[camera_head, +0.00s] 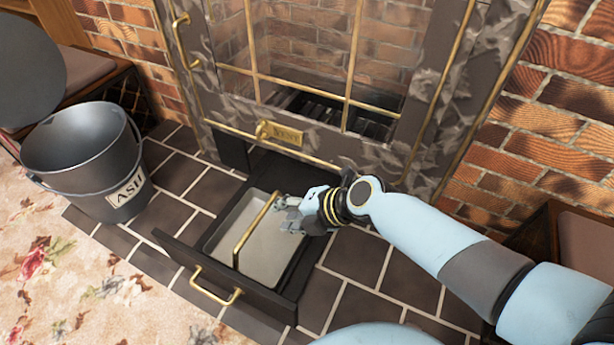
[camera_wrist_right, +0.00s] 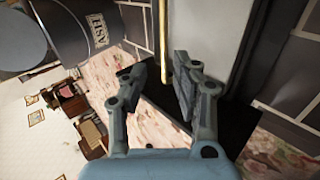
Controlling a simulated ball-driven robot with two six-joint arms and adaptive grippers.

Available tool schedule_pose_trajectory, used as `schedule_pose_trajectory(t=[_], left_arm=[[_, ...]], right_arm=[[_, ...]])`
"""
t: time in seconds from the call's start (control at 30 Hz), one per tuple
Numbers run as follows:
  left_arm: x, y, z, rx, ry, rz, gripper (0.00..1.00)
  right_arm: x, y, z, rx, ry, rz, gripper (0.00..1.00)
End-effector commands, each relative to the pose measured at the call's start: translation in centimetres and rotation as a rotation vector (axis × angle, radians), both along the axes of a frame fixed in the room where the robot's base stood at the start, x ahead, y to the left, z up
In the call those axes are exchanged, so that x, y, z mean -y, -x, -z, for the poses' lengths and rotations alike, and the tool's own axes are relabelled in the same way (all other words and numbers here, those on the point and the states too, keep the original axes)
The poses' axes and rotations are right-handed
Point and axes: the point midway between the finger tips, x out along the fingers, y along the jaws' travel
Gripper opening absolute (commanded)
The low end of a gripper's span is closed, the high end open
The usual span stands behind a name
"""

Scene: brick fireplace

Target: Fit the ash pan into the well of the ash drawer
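The ash drawer (camera_head: 292,288) is pulled out under the stove, with a brass handle on its front. The pale grey ash pan (camera_head: 274,252) lies within the drawer's walls; I cannot tell whether it sits flush in the well. Its brass bail handle (camera_head: 254,232) crosses above it. My right gripper (camera_head: 281,214) is over the pan's far right part, close beside the handle. In the right wrist view its fingers (camera_wrist_right: 157,84) are apart, with the brass handle (camera_wrist_right: 165,45) just beyond their gap and the pan (camera_wrist_right: 208,30) to the right. My left gripper is not in view.
A dark ash bucket (camera_head: 85,160) stands on the tiles left of the drawer. The stove door (camera_head: 310,70) with brass bars rises behind. A dark disc (camera_head: 28,70) shows at far left. A floral rug (camera_head: 60,270) lies in front; tiles right of the drawer are clear.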

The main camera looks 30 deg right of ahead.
Motion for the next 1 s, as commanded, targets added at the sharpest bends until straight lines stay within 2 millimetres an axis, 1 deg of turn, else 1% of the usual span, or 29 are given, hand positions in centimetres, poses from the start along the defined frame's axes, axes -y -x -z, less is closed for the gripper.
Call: schedule_pose_trajectory(t=[0.17,0.27,0.37,0.47,0.5,0.57,0.6,0.67,0.7,0.77,0.8,0.9,1.0], left_arm=[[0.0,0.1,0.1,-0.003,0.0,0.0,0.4],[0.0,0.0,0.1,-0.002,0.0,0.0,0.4],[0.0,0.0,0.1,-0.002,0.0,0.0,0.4],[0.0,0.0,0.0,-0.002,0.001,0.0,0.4],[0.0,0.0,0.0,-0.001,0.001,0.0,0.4],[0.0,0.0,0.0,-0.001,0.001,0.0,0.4],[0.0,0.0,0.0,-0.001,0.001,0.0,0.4],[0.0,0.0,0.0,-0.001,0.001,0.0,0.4],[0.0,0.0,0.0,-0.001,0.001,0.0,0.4],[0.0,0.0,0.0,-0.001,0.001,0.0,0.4],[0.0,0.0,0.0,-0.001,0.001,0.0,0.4],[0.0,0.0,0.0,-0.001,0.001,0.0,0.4],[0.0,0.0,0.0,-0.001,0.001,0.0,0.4]], right_arm=[[0.1,0.2,0.0,-0.005,-0.003,0.012,0.29],[1.0,1.2,0.1,-0.031,-0.025,0.091,0.29],[2.9,3.2,-0.1,-0.07,-0.084,0.269,0.29],[5.4,5.8,-1.2,-0.092,-0.189,0.508,0.29],[6.3,6.7,-1.9,-0.091,-0.246,0.606,0.29],[7.5,8.2,-3.2,-0.081,-0.341,0.739,0.29],[8.2,9.1,-4.3,-0.072,-0.412,0.819,0.29],[9.1,10.4,-6.0,-0.054,-0.529,0.926,0.29],[9.5,11.2,-7.3,-0.044,-0.615,0.988,0.29],[9.9,12.4,-9.3,-0.032,-0.753,1.065,0.29],[10.0,13.1,-10.6,-0.026,-0.845,1.104,0.29],[9.8,14.6,-13.7,-0.034,-1.062,1.17,0.29],[9.5,15.5,-16.2,-0.057,-1.23,1.2,0.29]])
